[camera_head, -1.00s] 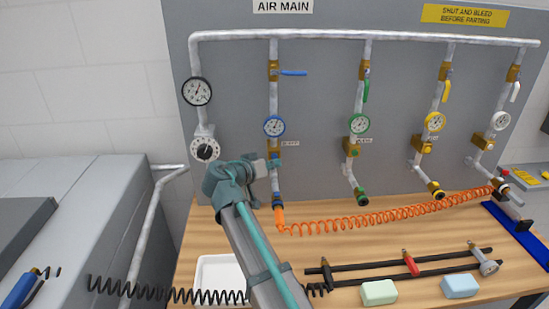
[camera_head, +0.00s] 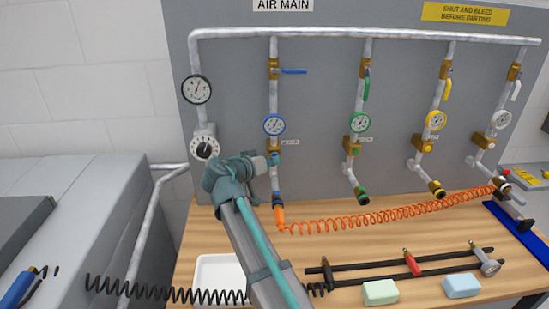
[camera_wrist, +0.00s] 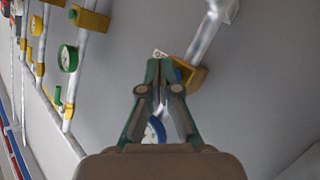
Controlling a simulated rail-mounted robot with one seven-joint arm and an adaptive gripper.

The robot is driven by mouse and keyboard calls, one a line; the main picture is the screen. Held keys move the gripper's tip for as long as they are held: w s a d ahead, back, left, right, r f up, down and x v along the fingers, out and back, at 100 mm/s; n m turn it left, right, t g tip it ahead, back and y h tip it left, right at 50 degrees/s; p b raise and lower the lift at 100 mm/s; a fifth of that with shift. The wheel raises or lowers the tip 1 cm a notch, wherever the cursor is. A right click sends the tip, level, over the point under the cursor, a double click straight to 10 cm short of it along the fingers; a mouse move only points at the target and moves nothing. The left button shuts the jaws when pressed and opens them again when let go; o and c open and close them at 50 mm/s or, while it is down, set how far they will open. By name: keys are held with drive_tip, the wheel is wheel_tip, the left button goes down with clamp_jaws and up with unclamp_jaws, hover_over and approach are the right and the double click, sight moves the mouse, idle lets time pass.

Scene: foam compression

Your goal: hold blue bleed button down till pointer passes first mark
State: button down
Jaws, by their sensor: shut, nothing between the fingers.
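The blue-rimmed gauge (camera_head: 274,125) is on the leftmost drop pipe of the panel. Its pointer is too small to read surely against the marks. My gripper (camera_head: 273,160) is shut, its tips at the brass block just below this gauge. In the wrist view, the shut fingertips (camera_wrist: 159,63) are beside the brass block (camera_wrist: 197,76), with a bit of the blue button (camera_wrist: 178,74) showing beside them. The fingers largely hide the button, so I cannot tell whether it is pressed in. The blue gauge (camera_wrist: 154,131) shows partly between the finger linkages.
The blue lever (camera_head: 293,71) sticks out sideways above the gauge. Similar drops with green (camera_head: 360,122), yellow (camera_head: 435,121) and white gauges stand to the right. An orange coiled hose (camera_head: 380,219) runs across below. The bench (camera_head: 225,230) carries a white tray and tools.

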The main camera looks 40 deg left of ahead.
drive_tip(key=shift+w+a+r+b, duration=0.1)
drive_tip(key=shift+w+a+b, duration=0.25)
idle(1.5)
drive_tip(key=shift+s+d, duration=0.1)
idle(1.8)
drive_tip(key=shift+s+d+b, duration=0.35)
drive_tip(key=shift+s+d, duration=0.15)
drive_tip(key=shift+s, duration=0.05)
drive_tip(key=shift+d, duration=0.1)
drive_tip(key=shift+s+d+b, duration=0.55)
drive_tip(key=shift+s+d, duration=1.05)
drive_tip(key=shift+s, duration=0.25)
